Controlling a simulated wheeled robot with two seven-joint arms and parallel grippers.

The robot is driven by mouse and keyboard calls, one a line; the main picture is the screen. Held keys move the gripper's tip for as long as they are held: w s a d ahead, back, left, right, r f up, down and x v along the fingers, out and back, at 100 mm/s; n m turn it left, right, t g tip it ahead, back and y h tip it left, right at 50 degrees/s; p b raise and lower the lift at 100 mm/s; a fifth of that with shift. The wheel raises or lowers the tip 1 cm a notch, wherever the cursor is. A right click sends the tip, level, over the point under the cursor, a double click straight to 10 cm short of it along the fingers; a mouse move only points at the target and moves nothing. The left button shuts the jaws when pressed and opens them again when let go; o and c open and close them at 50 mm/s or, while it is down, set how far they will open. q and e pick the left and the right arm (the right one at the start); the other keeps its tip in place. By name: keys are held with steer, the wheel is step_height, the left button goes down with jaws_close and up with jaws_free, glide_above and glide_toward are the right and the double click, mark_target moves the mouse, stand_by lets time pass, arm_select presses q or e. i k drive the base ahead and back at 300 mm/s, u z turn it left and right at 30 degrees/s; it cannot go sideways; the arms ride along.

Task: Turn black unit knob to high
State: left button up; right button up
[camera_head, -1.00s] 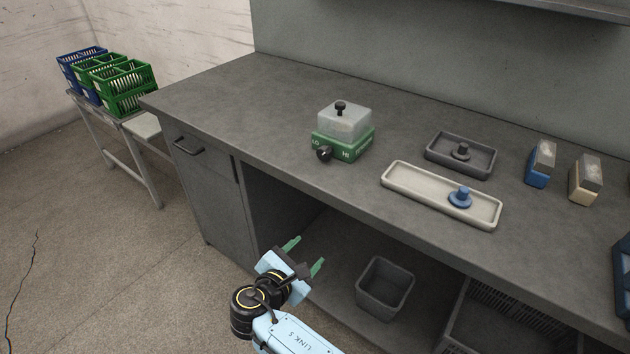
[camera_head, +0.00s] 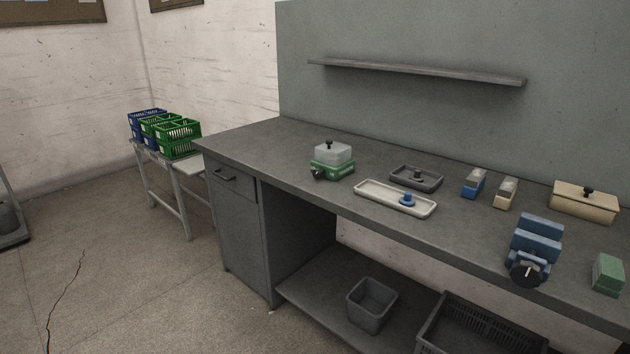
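A green unit (camera_head: 345,173) with a clear block-shaped cover (camera_head: 333,154) stands on the grey workbench (camera_head: 290,160), left of its middle. The cover has a small black knob on top. A round black knob (camera_head: 317,174) sits at the unit's front left corner; its setting is too small to read. A blue device (camera_head: 540,228) at the right of the bench has a larger black dial (camera_head: 528,274) on its front. Neither of my grippers is in view.
Near the green unit lie a cream tray (camera_head: 372,197) holding a blue knobbed piece (camera_head: 407,201) and a dark tray (camera_head: 400,184). A beige box (camera_head: 583,203) and a green block (camera_head: 607,274) are at the right. A grey bin (camera_head: 371,302) stands on the lower shelf.

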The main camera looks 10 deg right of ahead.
mark_target(317, 173)
steer(key=u, duration=0.55)
steer(key=k, duration=0.95)
steer(key=u, duration=1.05)
steer(key=i, duration=2)
steer(key=z, duration=0.7)
steer(key=i, duration=2)
steer(key=z, duration=1.75)
steer(key=i, duration=0.95)
steer(key=z, duration=1.15)
